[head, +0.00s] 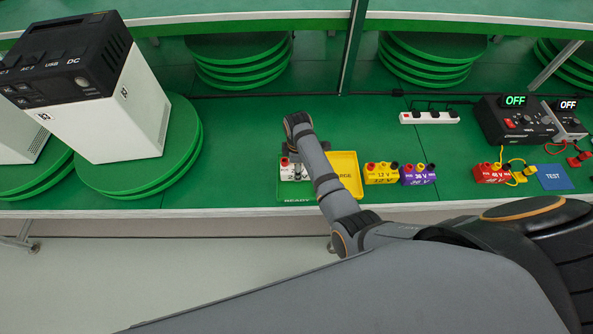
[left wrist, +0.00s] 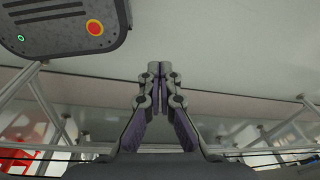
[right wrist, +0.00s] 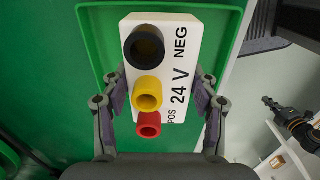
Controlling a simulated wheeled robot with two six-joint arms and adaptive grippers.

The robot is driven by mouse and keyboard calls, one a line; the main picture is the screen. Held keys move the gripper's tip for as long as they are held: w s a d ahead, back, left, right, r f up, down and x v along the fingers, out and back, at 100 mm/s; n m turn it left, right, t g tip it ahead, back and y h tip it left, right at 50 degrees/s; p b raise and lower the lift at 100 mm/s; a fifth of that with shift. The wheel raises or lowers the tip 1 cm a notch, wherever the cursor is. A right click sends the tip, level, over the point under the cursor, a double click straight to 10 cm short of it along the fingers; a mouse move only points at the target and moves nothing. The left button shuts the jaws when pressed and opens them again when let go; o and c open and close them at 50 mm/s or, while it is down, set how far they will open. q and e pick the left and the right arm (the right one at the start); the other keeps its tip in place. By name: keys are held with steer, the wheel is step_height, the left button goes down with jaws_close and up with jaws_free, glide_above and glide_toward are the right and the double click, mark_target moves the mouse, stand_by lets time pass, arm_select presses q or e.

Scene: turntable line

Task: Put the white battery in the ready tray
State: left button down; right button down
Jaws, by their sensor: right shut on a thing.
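The white battery (head: 291,174) is at the green ready tray (head: 296,202), partly hidden by my right arm in the head view. In the right wrist view the white battery (right wrist: 183,58) is marked 24 V and has black, yellow and red terminals. My right gripper (right wrist: 165,100) is shut on it, one finger on each side. The green tray (right wrist: 90,50) shows beneath and around the battery; I cannot tell whether the battery touches its floor. My left gripper (left wrist: 160,75) has its fingertips together, empty, and is outside the head view.
A yellow tray (head: 345,162) adjoins the ready tray, partly behind my arm. Yellow (head: 381,174), purple (head: 418,175) and red (head: 491,173) batteries stand to the right, near a blue test mat (head: 555,177). A power strip (head: 429,117) lies behind. A large white power unit (head: 115,115) stands left.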

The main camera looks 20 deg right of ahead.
steer(key=shift+w, duration=0.1)
steer(key=shift+w+a+f, duration=0.1)
steer(key=shift+a+f, duration=0.1)
step_height(320, 180, down, 3)
arm_select(q)
steer(key=shift+s+f, duration=0.15)
steer(key=shift+s, duration=0.35)
steer(key=shift+w, duration=0.1)
arm_select(e)
steer(key=shift+c, duration=1.9)
jaws_free()
steer(key=shift+f, duration=0.15)
